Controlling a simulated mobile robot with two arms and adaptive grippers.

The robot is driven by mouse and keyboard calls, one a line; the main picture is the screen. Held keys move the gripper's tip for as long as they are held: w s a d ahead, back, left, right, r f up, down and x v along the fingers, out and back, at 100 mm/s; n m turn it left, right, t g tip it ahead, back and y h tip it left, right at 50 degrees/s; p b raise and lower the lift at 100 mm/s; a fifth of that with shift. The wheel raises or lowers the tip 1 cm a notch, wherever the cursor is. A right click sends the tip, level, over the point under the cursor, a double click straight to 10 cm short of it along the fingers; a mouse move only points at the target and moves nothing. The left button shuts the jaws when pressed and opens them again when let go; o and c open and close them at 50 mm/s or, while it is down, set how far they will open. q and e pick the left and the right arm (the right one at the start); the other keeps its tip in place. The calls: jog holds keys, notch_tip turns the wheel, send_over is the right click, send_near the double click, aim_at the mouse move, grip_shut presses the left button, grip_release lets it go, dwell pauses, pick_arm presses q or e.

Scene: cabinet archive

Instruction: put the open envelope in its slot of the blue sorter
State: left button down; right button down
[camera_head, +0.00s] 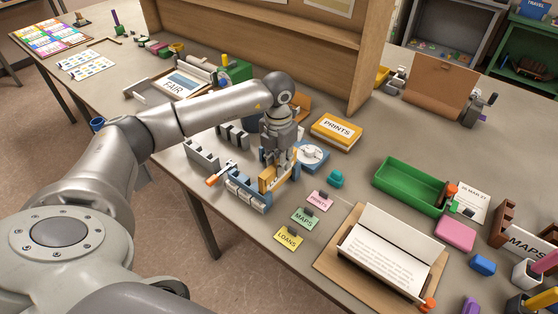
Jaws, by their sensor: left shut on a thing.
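My left gripper (282,160) points down over the right end of the blue sorter (249,195). It is shut on a tan, flat piece that looks like the open envelope (269,181). The piece stands roughly upright between the sorter's blue parts. The gripper hides part of it, and I cannot tell whether its lower edge touches the slot bottom. My right gripper is not in view.
Pink, green and yellow label cards (304,218) lie right of the sorter. A green tray (408,188) and a brown board (334,262) with printed paper occupy the right.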

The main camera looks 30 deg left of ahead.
pick_arm(q)
jog(key=shift+f+b, duration=0.75)
jog(key=shift+f, duration=0.35)
jog(key=c, duration=1.3)
grip_release()
jog(key=shift+o, duration=0.2)
jog(key=shift+r+p, duration=2.2)
jog(key=shift+r, duration=1.35)
notch_tip(320, 180, up, 12)
jog(key=shift+a, duration=0.15)
